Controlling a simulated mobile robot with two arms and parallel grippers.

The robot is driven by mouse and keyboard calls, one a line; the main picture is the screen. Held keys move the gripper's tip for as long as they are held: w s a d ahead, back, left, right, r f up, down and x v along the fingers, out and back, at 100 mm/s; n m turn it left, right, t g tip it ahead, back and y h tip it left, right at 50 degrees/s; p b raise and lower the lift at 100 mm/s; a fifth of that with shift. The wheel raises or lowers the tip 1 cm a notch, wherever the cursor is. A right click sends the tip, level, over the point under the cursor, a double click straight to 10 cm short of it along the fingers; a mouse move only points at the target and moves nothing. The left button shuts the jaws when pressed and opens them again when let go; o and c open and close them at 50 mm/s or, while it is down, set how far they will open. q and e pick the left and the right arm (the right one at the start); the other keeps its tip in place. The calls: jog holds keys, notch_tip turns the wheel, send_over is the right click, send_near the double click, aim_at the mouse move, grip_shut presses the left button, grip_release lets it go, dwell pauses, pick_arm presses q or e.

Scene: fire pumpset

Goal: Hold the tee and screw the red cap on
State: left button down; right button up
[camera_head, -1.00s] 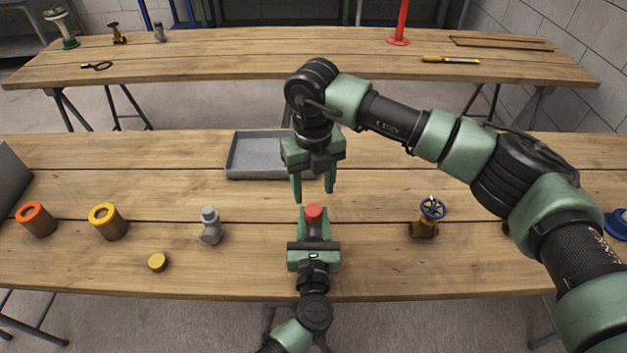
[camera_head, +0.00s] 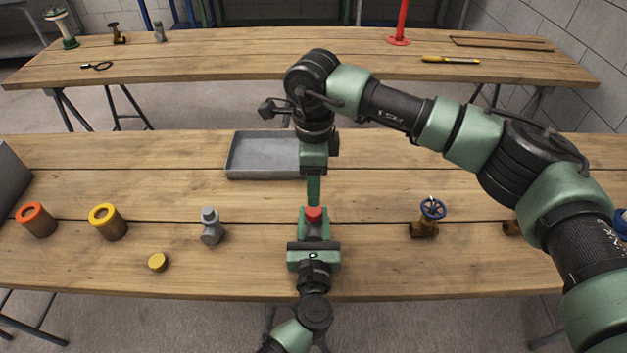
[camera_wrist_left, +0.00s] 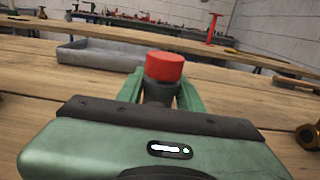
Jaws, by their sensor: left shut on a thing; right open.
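The red cap (camera_head: 314,213) sits on top of a grey tee, which is mostly hidden between the fingers of my left gripper (camera_head: 314,228). In the left wrist view the red cap (camera_wrist_left: 164,66) stands upright on the grey tee (camera_wrist_left: 158,93), and the green fingers of my left gripper (camera_wrist_left: 160,95) are shut on the tee from both sides. My right gripper (camera_head: 313,190) points down just above and behind the red cap. It is turned so that one finger hides the other. No contact with the cap can be made out.
A grey tray (camera_head: 262,155) lies behind the grippers. A grey fitting (camera_head: 211,226), a yellow cap (camera_head: 157,262) and two brown cylinders with yellow (camera_head: 108,222) and orange (camera_head: 36,220) rims stand to the left. A brass valve with blue handwheel (camera_head: 428,217) stands right.

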aim_at(313, 209)
jog(key=shift+f, duration=4.05)
grip_shut()
jog(key=shift+o, duration=0.9)
grip_release()
jog(key=shift+r, duration=0.1)
notch_tip(313, 209, up, 12)
